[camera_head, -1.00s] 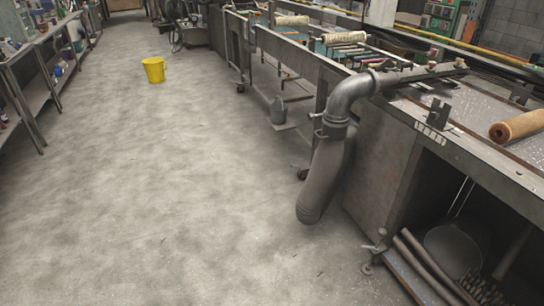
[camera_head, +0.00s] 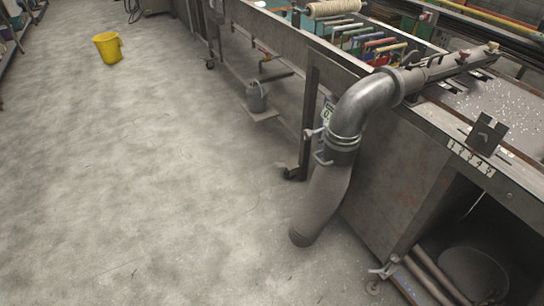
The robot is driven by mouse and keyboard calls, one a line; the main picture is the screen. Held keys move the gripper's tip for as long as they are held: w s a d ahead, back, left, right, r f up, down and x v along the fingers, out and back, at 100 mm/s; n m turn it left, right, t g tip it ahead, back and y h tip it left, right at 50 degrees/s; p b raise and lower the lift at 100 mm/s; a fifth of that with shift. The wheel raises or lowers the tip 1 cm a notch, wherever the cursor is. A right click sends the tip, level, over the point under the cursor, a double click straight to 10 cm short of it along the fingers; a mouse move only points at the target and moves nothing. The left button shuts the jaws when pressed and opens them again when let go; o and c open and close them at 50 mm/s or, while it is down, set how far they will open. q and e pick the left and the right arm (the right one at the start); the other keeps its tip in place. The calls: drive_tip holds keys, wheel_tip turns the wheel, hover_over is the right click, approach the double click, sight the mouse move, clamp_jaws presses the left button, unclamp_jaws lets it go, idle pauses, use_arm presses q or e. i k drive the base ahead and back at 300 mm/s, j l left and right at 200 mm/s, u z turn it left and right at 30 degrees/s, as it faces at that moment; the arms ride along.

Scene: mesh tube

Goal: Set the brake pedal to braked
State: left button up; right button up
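I cannot make out for certain which part is the brake pedal. A small metal foot or caster with a pale lever-like piece (camera_head: 383,270) stands at the floor under the near corner of the bench. A dark caster (camera_head: 293,173) sits under the bench leg behind the hanging duct. Another caster (camera_head: 210,65) shows farther back. They are too small to tell whether any is braked. Neither of my grippers shows in the head view.
A grey metal duct (camera_head: 365,105) bends down from the bench (camera_head: 395,185), its soft sleeve (camera_head: 322,205) ending near the floor. A grey can (camera_head: 256,96) sits low under the bench. A yellow bucket (camera_head: 109,48) stands far left. Open concrete floor (camera_head: 150,180) fills the left.

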sight(277, 165)
drive_tip(key=i+l+u, duration=0.2)
drive_tip(key=i, duration=0.4)
drive_tip(key=i+l+u, duration=0.2)
drive_tip(key=i+l, duration=0.2)
drive_tip(key=i, duration=0.15)
drive_tip(key=i+l+u, duration=0.2)
drive_tip(key=i+l, duration=0.2)
drive_tip(key=i, duration=0.15)
